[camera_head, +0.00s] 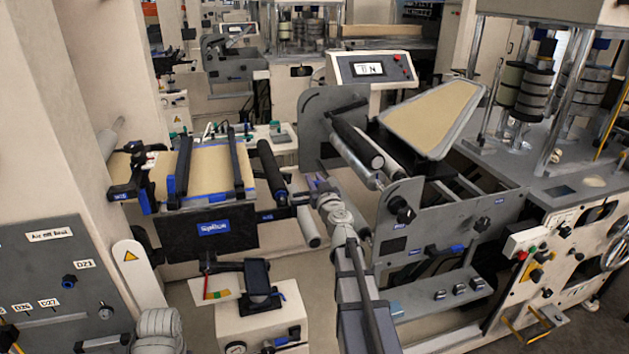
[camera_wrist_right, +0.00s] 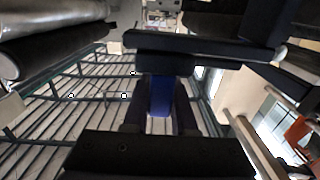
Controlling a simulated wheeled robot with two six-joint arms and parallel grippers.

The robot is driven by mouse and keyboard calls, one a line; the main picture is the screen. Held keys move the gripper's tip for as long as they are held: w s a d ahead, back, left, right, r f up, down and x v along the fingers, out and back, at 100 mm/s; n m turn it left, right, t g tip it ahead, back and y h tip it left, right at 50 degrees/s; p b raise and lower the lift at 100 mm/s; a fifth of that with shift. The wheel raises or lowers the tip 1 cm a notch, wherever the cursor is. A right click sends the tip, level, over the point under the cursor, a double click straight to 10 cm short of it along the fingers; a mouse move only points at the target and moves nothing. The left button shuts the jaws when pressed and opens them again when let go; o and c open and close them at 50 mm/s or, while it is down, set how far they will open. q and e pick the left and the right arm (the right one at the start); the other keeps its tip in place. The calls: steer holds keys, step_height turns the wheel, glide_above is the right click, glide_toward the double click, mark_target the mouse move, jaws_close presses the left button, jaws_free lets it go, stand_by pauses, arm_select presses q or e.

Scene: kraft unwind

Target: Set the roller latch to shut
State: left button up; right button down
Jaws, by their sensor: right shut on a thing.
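My right arm comes up from the bottom centre of the head view. Its gripper (camera_head: 318,186) is at the left side of the grey roller stand (camera_head: 455,225), near the ends of the rollers. In the right wrist view the gripper's dark fingers (camera_wrist_right: 160,112) are shut on a blue piece (camera_wrist_right: 160,95), which looks like the handle of the roller latch. The gripper and arm hide most of the latch in the head view, so I cannot tell its exact setting. My left gripper is not in view.
A dark roller (camera_head: 357,143) lies along the stand beside the gripper. A brown paper web table (camera_head: 208,167) with blue and black clamps stands to the left. A control box with a display (camera_head: 370,69) is behind. Bare floor shows between the machines.

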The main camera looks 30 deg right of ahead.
stand_by(0.8)
steer(key=a, duration=0.2)
steer(key=w+a, duration=0.1)
steer(key=a, duration=0.2)
steer(key=shift+a, duration=0.1)
steer(key=c, duration=0.8)
jaws_free()
steer(key=shift+w+a, duration=0.15)
steer(key=shift+a, duration=0.05)
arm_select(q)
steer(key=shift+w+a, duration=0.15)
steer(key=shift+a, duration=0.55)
arm_select(e)
steer(key=shift+o, duration=0.4)
steer(key=shift+d, duration=0.1)
